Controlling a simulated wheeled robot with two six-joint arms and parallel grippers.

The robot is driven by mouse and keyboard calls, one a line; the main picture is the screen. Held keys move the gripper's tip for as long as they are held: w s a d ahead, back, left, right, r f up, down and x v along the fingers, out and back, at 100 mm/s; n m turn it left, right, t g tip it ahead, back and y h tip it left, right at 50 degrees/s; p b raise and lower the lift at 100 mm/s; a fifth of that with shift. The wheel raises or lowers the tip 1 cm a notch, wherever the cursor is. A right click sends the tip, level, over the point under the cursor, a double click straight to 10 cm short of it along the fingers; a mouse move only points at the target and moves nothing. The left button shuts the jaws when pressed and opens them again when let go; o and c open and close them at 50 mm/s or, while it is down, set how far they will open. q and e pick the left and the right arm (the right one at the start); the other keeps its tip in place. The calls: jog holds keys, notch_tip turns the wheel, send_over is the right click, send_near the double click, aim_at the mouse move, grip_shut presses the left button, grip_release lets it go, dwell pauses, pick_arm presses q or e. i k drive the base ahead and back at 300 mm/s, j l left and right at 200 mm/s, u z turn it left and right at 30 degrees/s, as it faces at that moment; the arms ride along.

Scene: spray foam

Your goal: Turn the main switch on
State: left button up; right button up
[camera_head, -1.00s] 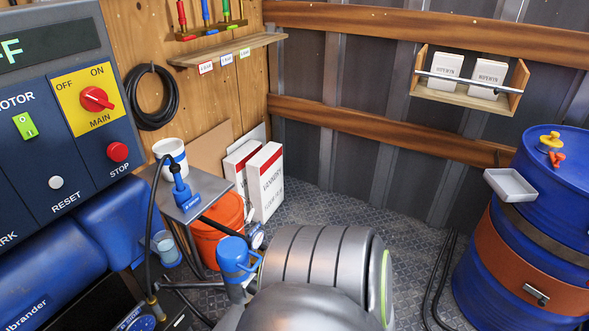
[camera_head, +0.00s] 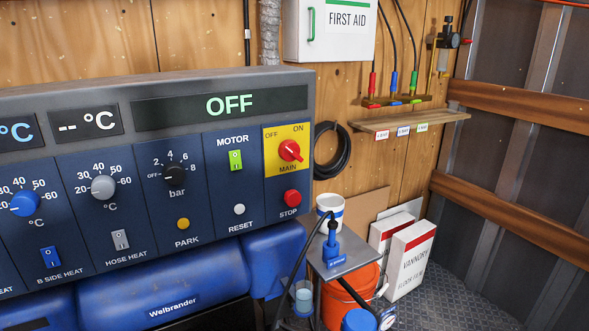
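The main switch (camera_head: 290,150) is a red rotary knob on a yellow plate at the right end of the blue control panel (camera_head: 140,215). The plate is marked OFF on the left, ON on the right and MAIN below. The knob's pale mark seems to lean to one side, but its exact setting is too small to tell. The display (camera_head: 222,107) above reads OFF in green. Neither of my grippers shows in the head view.
A red stop button (camera_head: 292,197) sits just below the switch, with a green motor switch (camera_head: 235,160) to its left. A small metal table (camera_head: 345,258) with a white cup (camera_head: 330,207) stands below right. An orange bucket (camera_head: 345,290) and white boxes (camera_head: 408,260) stand on the floor.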

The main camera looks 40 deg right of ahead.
aim_at(289, 150)
jog(key=k+z, duration=0.1)
jog(key=z, duration=1.35)
